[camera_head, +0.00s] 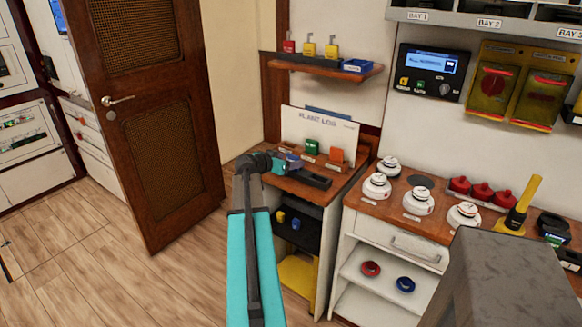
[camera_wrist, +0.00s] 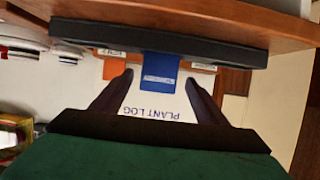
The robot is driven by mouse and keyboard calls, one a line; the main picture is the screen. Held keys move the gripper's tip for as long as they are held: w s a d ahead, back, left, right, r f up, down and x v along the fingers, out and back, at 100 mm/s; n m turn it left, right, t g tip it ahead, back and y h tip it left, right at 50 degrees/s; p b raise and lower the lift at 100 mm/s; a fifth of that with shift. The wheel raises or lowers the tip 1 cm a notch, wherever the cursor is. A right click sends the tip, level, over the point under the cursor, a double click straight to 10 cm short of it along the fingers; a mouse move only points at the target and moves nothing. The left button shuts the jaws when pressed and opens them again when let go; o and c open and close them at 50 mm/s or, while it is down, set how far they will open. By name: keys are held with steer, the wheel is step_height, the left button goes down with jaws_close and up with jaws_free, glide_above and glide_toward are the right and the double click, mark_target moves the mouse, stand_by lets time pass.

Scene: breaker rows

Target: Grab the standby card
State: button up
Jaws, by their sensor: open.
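A blue card (camera_wrist: 160,72) with a pale label stands at the dark bar (camera_wrist: 150,38) in the wrist view. Its print is too small to read, so I cannot tell whether it is the standby card. My gripper (camera_wrist: 160,78) is open, with one fingertip on each side of the blue card and visible gaps between. In the head view my arm reaches over the small wooden desk and hides much of that spot. A green card (camera_head: 311,146) and an orange card (camera_head: 336,155) stand there before the white PLANT LOG board (camera_head: 318,132).
A wooden shelf (camera_head: 325,66) with padlocks is above the desk. To the right, a counter (camera_head: 393,212) carries several white knobs and red parts. A brown door (camera_head: 150,120) stands open at left. The floor (camera_head: 100,240) in front of it is clear.

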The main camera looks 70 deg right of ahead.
steer(key=c, duration=1.2)
steer(key=shift+o, duration=0.2)
steer(key=shift+r, duration=0.1)
steer(key=s+a+r+b, duration=0.4)
steer(key=s+a+b, duration=0.2)
steer(key=a, duration=0.6)
steer(key=shift+r, duration=0.15)
steer(key=shift+s+b, duration=0.1)
steer(key=shift+b, duration=0.3)
steer(key=b, duration=0.5)
steer(key=shift+s+a, duration=0.2)
steer(key=shift+a, duration=0.15)
steer(key=b, duration=0.2)
steer(key=a+b, duration=0.1)
steer(key=b, duration=0.1)
steer(key=shift+s+r+b, duration=0.1)
steer(key=shift+s+b, duration=0.15)
steer(key=shift+b, duration=0.05)
steer(key=shift+s+a+r+b, duration=0.1)
steer(key=shift+a+r+b, duration=0.15)
steer(key=shift+b, duration=0.35)
